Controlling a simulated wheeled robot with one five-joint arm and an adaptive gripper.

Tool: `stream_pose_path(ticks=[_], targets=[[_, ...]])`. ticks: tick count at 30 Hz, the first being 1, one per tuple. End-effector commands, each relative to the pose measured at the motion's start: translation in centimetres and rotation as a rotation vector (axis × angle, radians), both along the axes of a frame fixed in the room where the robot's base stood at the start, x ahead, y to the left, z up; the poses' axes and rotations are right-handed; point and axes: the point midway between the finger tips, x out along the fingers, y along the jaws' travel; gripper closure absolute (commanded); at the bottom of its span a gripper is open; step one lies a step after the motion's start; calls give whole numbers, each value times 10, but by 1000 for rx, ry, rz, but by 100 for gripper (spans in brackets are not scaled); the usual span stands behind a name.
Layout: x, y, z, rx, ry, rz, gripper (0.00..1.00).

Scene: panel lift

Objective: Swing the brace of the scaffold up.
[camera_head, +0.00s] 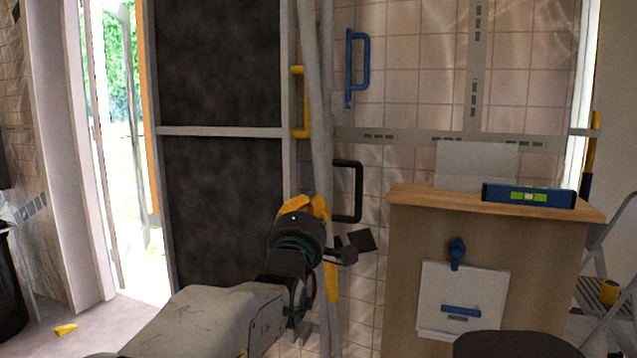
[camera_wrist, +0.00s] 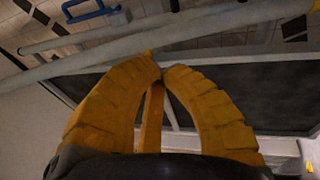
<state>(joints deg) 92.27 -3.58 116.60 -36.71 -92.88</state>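Two grey scaffold poles (camera_head: 316,90) stand nearly upright, side by side, in front of the tiled wall; I cannot tell which part is the brace. They run across the top of the wrist view (camera_wrist: 75,68). A yellow part (camera_head: 332,282) shows low on them. My gripper (camera_head: 306,206) has yellow fingers and overlaps the poles in the head view; contact is unclear. In the wrist view its fingertips (camera_wrist: 162,68) nearly meet, and no pole lies between them. A narrow yellow strip (camera_wrist: 152,118) shows in the gap behind the tips; what it belongs to is unclear.
A dark framed panel (camera_head: 225,70) stands left of the poles. A yellow handle (camera_head: 304,100), a blue handle (camera_head: 364,62) and a black handle (camera_head: 357,190) are near the poles. A wooden counter (camera_head: 400,250) with a level (camera_head: 528,196) stands right, beside a stepladder (camera_head: 610,265).

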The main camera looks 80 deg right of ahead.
Motion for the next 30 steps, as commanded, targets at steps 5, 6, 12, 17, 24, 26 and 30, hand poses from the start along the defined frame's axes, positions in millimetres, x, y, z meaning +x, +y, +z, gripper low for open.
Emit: stream_pose_path(ticks=[5,6,12,17,24,26,30], targets=[[-1,-33,8,2,-1,0,100],[-2,-39,9,2,-1,0,100],[-3,-65,16,1,-1,0,100],[-3,-79,19,1,-1,0,100],[-4,-89,21,1,-1,0,100],[-4,-90,22,1,-2,0,100],[-4,-91,22,1,-2,0,100]])
